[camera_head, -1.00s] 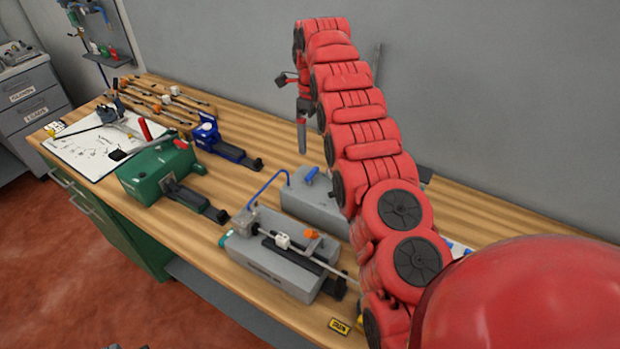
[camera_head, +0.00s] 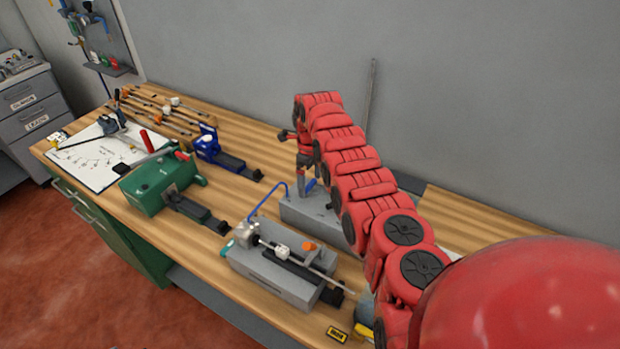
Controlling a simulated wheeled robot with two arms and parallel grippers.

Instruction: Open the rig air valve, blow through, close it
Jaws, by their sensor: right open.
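The grey rig (camera_head: 275,275) stands at the front of the wooden bench, with a thin rod and white and orange parts on top. A blue tube (camera_head: 272,190) arches from it to a grey box (camera_head: 308,214) behind. A small blue lever (camera_head: 310,184), which looks like the air valve's handle, shows on top of that box, partly hidden by my gripper. My right gripper (camera_head: 303,190) points down right beside the lever and is open. I cannot tell whether it touches the lever. My red right arm hides the box's right side. My left gripper is not in view.
A green fixture (camera_head: 150,185) and a blue one (camera_head: 215,150) stand to the left. Several rods lie on a wooden rack (camera_head: 165,115) at the back left, near a white sheet (camera_head: 95,165). A yellow tag (camera_head: 337,334) lies at the bench's front edge.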

